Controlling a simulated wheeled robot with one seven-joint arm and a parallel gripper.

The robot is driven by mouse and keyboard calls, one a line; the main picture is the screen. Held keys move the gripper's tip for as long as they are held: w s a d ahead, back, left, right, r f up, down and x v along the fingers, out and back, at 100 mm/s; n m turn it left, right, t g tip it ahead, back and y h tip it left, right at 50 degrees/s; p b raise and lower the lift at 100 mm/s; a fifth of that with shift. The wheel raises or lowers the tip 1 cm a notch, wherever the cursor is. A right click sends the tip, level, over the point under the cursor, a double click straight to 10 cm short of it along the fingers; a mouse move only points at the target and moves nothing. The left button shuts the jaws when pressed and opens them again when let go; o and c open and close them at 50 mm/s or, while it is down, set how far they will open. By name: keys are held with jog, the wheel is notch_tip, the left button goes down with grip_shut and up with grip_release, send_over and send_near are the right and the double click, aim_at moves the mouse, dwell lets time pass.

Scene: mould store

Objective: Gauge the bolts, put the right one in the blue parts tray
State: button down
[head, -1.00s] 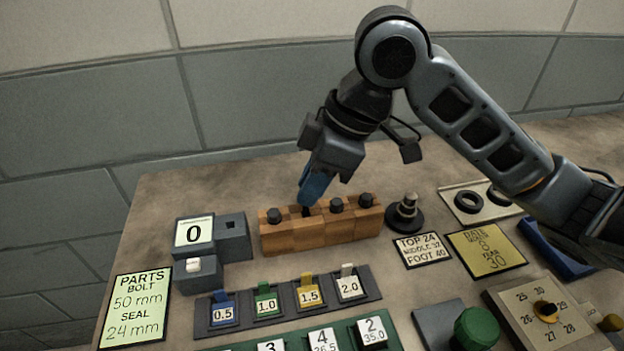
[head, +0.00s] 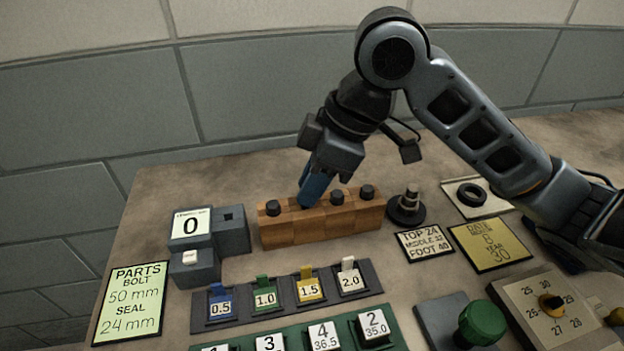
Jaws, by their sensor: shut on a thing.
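A wooden block (head: 320,224) holds a row of dark-headed bolts. The left bolt (head: 273,208) and the two right bolts (head: 337,197) and (head: 367,192) stand upright in it. My gripper (head: 305,202) points down at the block with blue fingers, shut on the second bolt from the left, which the fingers hide. The grey gauge (head: 232,232) has a square hole in its top, and its display (head: 190,226) reads 0. The sign (head: 130,299) says bolt 50 mm, seal 24 mm. The blue parts tray (head: 561,256) is mostly hidden behind my arm.
Coloured tabs in a dark rack (head: 372,283) and numbered blocks on a green rack (head: 341,343) lie in front. A stepped dark post (head: 407,208), a plate with a black ring (head: 471,194), a yellow card (head: 489,244) and a green knob (head: 482,322) stand to the right.

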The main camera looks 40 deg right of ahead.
jog(key=shift+f+b, duration=0.45)
jog(key=shift+f, duration=0.1)
jog(key=c, duration=0.5)
grip_release()
jog(key=shift+r, duration=0.15)
dwell(0.3)
jog(key=shift+r+p, duration=3.15)
jog(key=shift+r, duration=0.45)
